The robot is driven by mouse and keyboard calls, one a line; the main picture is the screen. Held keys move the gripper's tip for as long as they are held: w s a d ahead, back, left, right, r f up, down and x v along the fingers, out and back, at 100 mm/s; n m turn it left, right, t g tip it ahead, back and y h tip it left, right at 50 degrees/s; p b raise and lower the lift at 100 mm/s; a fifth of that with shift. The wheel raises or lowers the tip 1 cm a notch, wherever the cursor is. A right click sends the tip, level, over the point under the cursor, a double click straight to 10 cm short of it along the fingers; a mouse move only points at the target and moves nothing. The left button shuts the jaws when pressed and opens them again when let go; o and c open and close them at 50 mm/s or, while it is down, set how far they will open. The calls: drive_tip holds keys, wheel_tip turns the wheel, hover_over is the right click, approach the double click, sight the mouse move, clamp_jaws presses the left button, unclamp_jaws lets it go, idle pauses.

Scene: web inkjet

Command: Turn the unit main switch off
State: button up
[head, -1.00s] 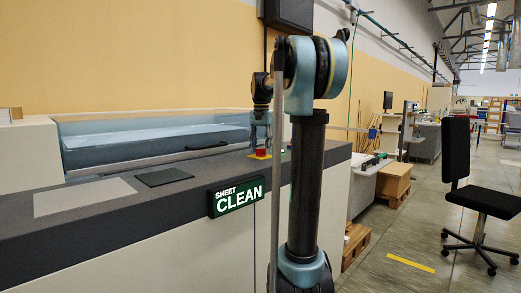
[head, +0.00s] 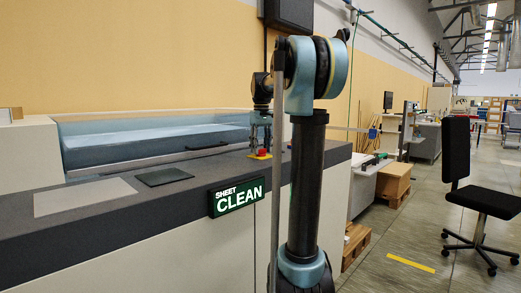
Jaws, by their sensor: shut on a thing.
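The unit main switch is a small red knob (head: 263,153) on a yellow plate (head: 258,157), on the dark grey top of the long machine. My gripper (head: 261,148) points straight down over it, with its fingers shut on the red knob. The fingers hide part of the knob, so its exact angle is hard to tell. No green light shows beside the switch.
A green-lit "SHEET CLEAN" sign (head: 237,197) is on the machine's front edge. A dark pad (head: 163,177) and a grey sheet (head: 84,196) lie on the top. A black chair (head: 480,190) stands on the open floor at right.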

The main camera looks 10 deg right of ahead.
drive_tip(key=shift+n, duration=1.3)
drive_tip(key=o, duration=1.1)
drive_tip(key=shift+w, duration=0.1)
drive_tip(key=shift+c, duration=0.2)
wheel_tip(320, 180, up, 12)
drive_tip(key=shift+f, duration=0.1)
